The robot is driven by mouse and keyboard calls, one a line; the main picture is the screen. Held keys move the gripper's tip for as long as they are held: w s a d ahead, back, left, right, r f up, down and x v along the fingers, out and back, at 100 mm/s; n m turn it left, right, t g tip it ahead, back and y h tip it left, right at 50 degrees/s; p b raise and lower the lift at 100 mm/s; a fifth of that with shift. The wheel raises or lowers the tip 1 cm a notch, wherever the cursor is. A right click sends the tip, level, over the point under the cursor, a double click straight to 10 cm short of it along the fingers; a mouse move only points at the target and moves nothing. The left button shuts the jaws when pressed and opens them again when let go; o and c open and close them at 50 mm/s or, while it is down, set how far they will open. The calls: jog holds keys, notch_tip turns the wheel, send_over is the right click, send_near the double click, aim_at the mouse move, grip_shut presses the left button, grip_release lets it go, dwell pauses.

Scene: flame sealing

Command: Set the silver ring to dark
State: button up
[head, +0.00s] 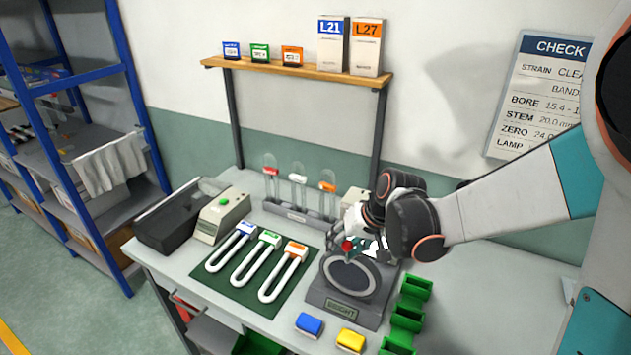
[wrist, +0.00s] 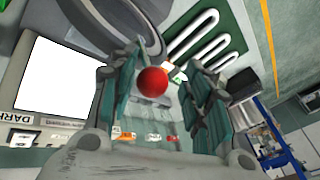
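The silver ring (head: 325,274) surrounds a dark disc on a grey housing, with a plate reading "BRIGHT" (head: 346,309) on its front. In the wrist view the ring (wrist: 112,42) shows in part at the top, cut off by the frame. A red ball knob (head: 347,245) is at the far side of the ring. In the wrist view the knob (wrist: 152,82) is between my fingers, close to the left one, with a gap to the right one. My gripper (wrist: 165,92) is open around it. Whether a finger touches the knob is unclear. A "DARK" label (wrist: 18,118) shows at the left.
A green mat (head: 216,285) with several U-shaped tubes lies left of the housing. A tube rack (head: 300,213) stands behind. Green bins (head: 408,317) are at the right, and blue (head: 309,324) and yellow (head: 350,340) blocks in front. A shelf (head: 295,70) is above.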

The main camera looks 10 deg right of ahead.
jog(key=shift+w+a+f+g+h+p, duration=0.85)
jog(key=shift+w+a+f+g+h, duration=1)
jog(key=shift+a+h, duration=1.15)
notch_tip(320, 180, up, 17)
jog(key=w+n+t+y+b, duration=0.1)
jog(key=t+b, duration=0.2)
jog(key=b, duration=0.1)
jog(key=shift+w+a+f+n+y, duration=0.2)
jog(key=shift+n+y, duration=0.1)
jog(key=shift+y, duration=0.1)
jog(key=shift+r, duration=0.1)
